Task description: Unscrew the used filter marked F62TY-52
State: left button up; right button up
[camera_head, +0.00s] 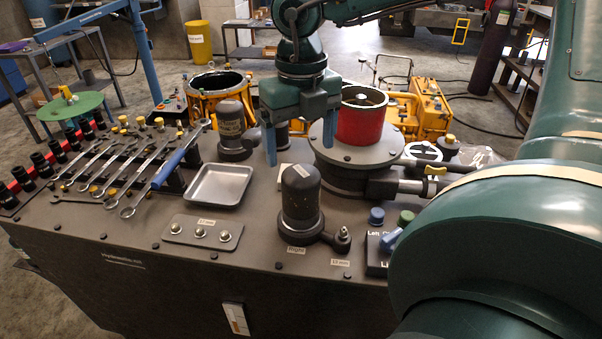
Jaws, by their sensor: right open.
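Another dark canister (300,198) stands upright nearer the front, below the gripper in the picture, on a base with a side fitting. Part of another dark object shows behind the left finger, mostly hidden. No marking F62TY-52 can be read on either canister. My left gripper is not in view.
A red cylinder (361,122) stands on a round grey plate (378,152) right beside the right finger. A metal tray (221,186), wrenches (150,170) and a bolt plate (201,232) occupy the bench's left part. Blue and green caps (376,216) sit front right. My arm covers the right side.

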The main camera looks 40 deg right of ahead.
aim_at(301, 170)
jog(key=m, duration=0.3)
jog(key=shift+r+p, duration=0.1)
jog(key=shift+p, duration=0.25)
jog(key=shift+m, duration=0.6)
notch_tip(301, 170, down, 6)
jog(key=b, duration=0.6)
jog(key=shift+b, duration=0.35)
jog(key=shift+f+b, duration=0.9)
jog(key=shift+b, duration=0.2)
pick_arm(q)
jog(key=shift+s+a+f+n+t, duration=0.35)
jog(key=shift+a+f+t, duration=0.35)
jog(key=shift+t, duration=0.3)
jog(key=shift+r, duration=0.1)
pick_arm(e)
jog(key=shift+c, duration=0.4)
